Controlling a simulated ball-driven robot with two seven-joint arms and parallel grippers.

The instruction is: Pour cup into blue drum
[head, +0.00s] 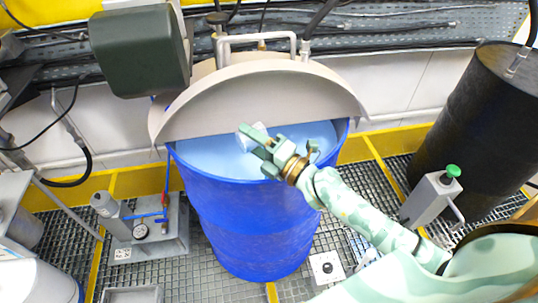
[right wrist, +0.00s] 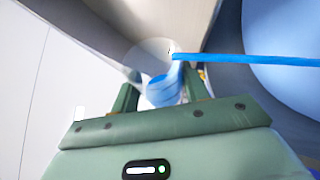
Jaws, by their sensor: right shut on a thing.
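The blue drum (head: 250,225) stands upright in the middle of the head view, its rear half under a beige half-round lid (head: 255,100). Pale blue liquid (head: 205,152) shows in the open front half. My right gripper (head: 262,145) is over this opening, shut on a small whitish translucent cup (head: 247,134). In the right wrist view the cup (right wrist: 146,60) sits between the fingers, with blue liquid (right wrist: 162,92) inside, and appears tilted. A thin bright blue strip (right wrist: 250,60), looking like a poured stream, runs from the cup towards the pale liquid. My left gripper is out of view.
A dark green box (head: 140,50) hangs at the lid's left. A black drum (head: 465,120) stands at the right, with a grey green-topped canister (head: 430,200) in front. A grey gauge unit (head: 155,228) stands left of the blue drum on the grating.

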